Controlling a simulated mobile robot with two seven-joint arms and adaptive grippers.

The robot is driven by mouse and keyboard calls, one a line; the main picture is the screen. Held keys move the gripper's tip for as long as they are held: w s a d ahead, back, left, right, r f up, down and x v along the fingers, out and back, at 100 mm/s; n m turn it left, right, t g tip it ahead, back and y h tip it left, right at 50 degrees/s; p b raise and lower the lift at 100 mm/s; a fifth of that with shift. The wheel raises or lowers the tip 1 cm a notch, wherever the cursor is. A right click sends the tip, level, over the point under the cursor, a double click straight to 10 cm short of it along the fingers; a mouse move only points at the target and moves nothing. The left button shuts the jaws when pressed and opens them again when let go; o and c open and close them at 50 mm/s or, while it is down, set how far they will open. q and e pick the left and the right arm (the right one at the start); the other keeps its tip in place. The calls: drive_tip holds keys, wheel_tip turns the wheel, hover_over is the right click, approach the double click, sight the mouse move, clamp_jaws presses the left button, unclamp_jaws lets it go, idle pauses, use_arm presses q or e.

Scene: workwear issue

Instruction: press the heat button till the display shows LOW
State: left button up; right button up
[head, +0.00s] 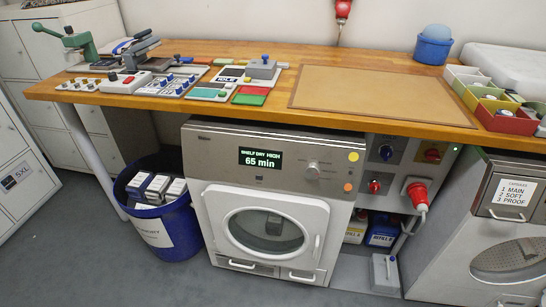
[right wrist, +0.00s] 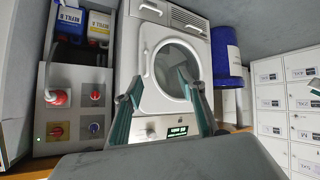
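The dryer (head: 222,150) stands under the bench, its display (head: 260,159) lit green. The display's top line ends in HIGH, with 65 min below. A yellow round spot (head: 353,156) and an orange one (head: 348,187) are at the panel's right end. I cannot tell which control is the heat button. My right gripper (right wrist: 158,88) is open and empty in the right wrist view, which shows the dryer upside down, with the display (right wrist: 178,131) between its fingers. My left gripper is in neither view.
A wooden bench (head: 220,50) overhangs the dryer, with tools and a brown mat (head: 375,95) on it. A blue bin (head: 163,225) stands left of the dryer. A switch panel with a red plug (head: 418,193) is to its right. The floor in front is clear.

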clamp_jaws()
idle(1.1)
